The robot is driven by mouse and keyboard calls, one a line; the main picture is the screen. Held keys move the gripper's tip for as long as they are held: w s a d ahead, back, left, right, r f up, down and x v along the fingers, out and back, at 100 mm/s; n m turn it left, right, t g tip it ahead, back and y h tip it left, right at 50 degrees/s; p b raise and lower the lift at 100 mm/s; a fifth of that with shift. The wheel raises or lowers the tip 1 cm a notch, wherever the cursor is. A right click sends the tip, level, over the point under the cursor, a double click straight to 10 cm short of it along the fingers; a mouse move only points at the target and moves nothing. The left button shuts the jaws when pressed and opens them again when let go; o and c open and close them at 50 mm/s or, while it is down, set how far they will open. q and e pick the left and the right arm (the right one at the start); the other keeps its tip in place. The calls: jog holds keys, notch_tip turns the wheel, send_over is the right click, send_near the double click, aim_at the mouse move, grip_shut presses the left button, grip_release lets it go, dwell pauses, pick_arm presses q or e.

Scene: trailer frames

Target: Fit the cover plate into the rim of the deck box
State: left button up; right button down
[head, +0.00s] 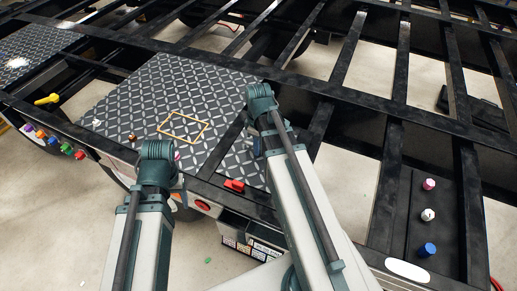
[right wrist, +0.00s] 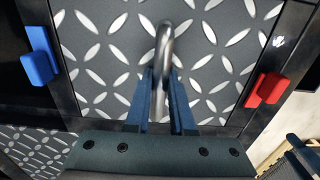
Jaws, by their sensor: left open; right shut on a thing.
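The cover plate (right wrist: 105,60) is a dark diamond-tread panel with a metal ring handle (right wrist: 164,65). My right gripper (right wrist: 166,75) is shut on this handle, above the plate. In the head view the plate (head: 238,168) shows partly beside my right gripper (head: 262,135); my arm hides the rest. The black rim of the deck box (right wrist: 67,90) runs along the plate's left edge. I cannot tell whether the plate lies flush in it. A blue block (right wrist: 40,55) and a red block (right wrist: 265,89) flank the plate. My left gripper (head: 176,184) is empty and apart from the plate, its fingers mostly hidden.
A large tread deck (head: 140,95) with a yellow outline (head: 183,116) lies left of the plate. Black frame beams (head: 395,75) with open gaps cross the back and right. Coloured knobs line the left edge; several caps (head: 427,249) stand on a right panel.

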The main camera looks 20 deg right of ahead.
jog(key=shift+f+b, duration=0.2)
jog(key=shift+b, duration=0.1)
jog(key=c, duration=0.8)
grip_release()
jog(key=shift+o, duration=0.2)
jog(key=shift+r, duration=0.2)
notch_tip(320, 180, up, 12)
jog(key=p, duration=1.3)
jog(key=s+a+m, duration=0.2)
jog(key=s+a, duration=0.2)
jog(key=a, duration=0.5)
jog(key=s+a+m+h, duration=0.1)
jog(key=s+a, duration=0.4)
jog(key=a, duration=0.5)
jog(key=shift+s+r+m, duration=0.15)
jog(key=shift+m, duration=0.65)
jog(key=shift+a, duration=0.1)
